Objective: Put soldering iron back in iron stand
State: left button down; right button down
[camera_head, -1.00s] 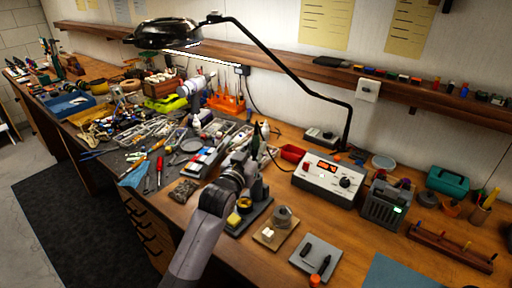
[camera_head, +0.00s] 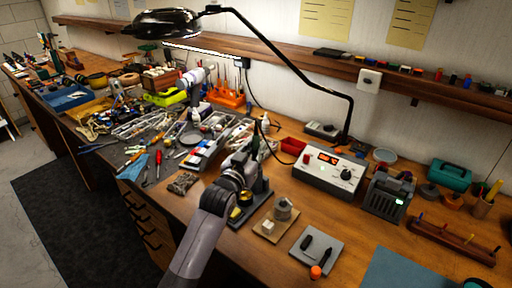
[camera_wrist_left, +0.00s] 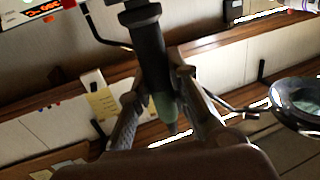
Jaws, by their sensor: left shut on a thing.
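My left gripper (camera_head: 250,163) is above the bench, over the back part of the iron stand (camera_head: 262,202). The left wrist view shows its two fingers (camera_wrist_left: 158,85) shut on the soldering iron (camera_wrist_left: 149,45), which has a black handle and a green part between the fingers. In the head view the iron is small and mostly hidden by my gripper and arm. The stand has a dark base with a yellow sponge (camera_head: 245,198), and my wrist covers part of it. I cannot tell whether the iron touches the stand. My right gripper is not in view.
A soldering station (camera_head: 328,175) with a red display stands right of the stand. A tan pad with a small pot (camera_head: 283,210) and a grey mat (camera_head: 315,248) lie in front. Cluttered tools fill the left bench. A lamp arm (camera_head: 300,72) arches above.

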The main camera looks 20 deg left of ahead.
pick_arm(q)
jog(key=shift+f, duration=0.1)
jog(key=c, duration=1.4)
grip_release()
jog(key=shift+o, duration=0.2)
jog(key=o, duration=0.4)
jog(key=shift+c, duration=0.2)
jog(key=shift+s+a+r+p, duration=0.1)
jog(key=shift+s+r+p, duration=0.2)
jog(key=shift+s+p, duration=0.5)
jog(key=shift+s+a+r+p, duration=0.1)
jog(key=shift+s+r+p, duration=0.15)
jog(key=shift+s+p, duration=0.55)
jog(key=shift+s+a+r+p, duration=0.15)
jog(key=shift+s+p, duration=0.35)
jog(key=shift+s, duration=0.55)
jog(key=shift+s+d+r+p, duration=0.1)
jog(key=shift+s+r+p, duration=0.2)
jog(key=shift+s+p, duration=0.5)
